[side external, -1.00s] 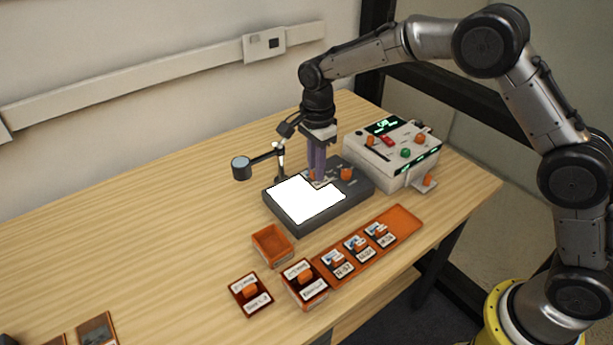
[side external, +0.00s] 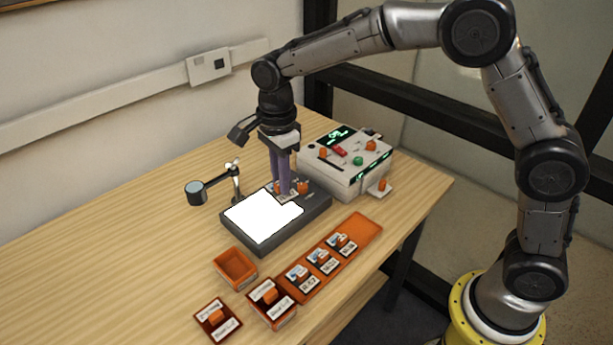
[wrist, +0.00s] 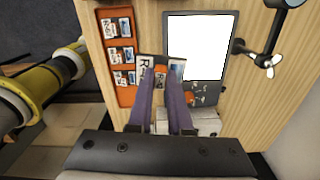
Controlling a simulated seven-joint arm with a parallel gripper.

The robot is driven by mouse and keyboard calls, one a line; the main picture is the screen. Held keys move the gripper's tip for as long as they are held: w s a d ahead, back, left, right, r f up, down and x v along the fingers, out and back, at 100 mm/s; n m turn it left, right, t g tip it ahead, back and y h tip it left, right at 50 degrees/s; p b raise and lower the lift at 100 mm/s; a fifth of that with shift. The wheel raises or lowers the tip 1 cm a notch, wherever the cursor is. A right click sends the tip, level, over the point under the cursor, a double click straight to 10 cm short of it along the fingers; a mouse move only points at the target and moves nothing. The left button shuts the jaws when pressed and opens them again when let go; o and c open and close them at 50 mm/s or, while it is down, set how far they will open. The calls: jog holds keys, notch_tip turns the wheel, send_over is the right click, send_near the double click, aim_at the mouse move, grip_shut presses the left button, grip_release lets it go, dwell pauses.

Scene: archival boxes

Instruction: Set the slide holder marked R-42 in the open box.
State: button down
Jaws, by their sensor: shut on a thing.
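My gripper (side external: 285,193) points down over the back right part of the light panel (side external: 245,240). It is shut on a slide holder, which shows between the fingertips in the wrist view (wrist: 177,71). That holder has an orange grip, a small picture and a white label starting with R; the rest is unreadable. I cannot tell whether the holder touches the panel. The open box (side external: 243,280) is orange, empty and topless, in front of the panel. It is not seen in the wrist view.
An orange tray (side external: 365,227) holds three other slide holders, with its far end bare. A lidded box (side external: 270,318) and a labelled lid (side external: 217,320) stand near the front. A control unit (side external: 345,180) and a lamp arm (side external: 215,180) flank the panel. The left tabletop is clear.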

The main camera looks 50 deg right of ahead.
jog(key=shift+n, duration=0.7)
jog(key=shift+w+a+f, duration=0.25)
jog(key=shift+a+f, duration=1.7)
jog(key=shift+a, duration=0.25)
jog(key=shift+w+a+f, duration=0.3)
jog(key=shift+a+f, duration=1.7)
jog(key=shift+a, duration=0.15)
jog(key=shift+w+a+f, duration=0.25)
jog(key=shift+a+f, duration=1.7)
jog(key=shift+a, duration=0.25)
jog(key=shift+f, duration=0.2)
jog(key=shift+f, duration=0.7)
jog(key=shift+f, duration=0.2)
jog(key=shift+f, duration=0.55)
jog(key=shift+f, duration=0.15)
jog(key=shift+f, duration=0.25)
